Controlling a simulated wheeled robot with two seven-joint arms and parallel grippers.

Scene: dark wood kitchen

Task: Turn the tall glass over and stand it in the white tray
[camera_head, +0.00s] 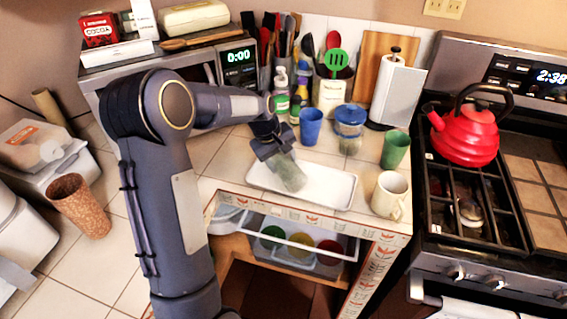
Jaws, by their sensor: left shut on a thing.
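The tall glass (290,174) is see-through and slightly greenish. My left gripper (275,150) is shut on its upper end. The glass leans, with its lower end toward the right and the front, over the left half of the white tray (329,189). I cannot tell whether its lower end touches the tray floor, or which end is the mouth. The tray is shallow, lies on the tiled counter near its front edge, and holds nothing else that I can see. My right gripper is not in view.
A blue cup (311,127), a blue-lidded jar (349,129), a green cup (395,150) and a cream mug (390,195) stand around the tray's back and right. An open drawer (290,240) lies below. A red kettle (468,135) sits on the stove.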

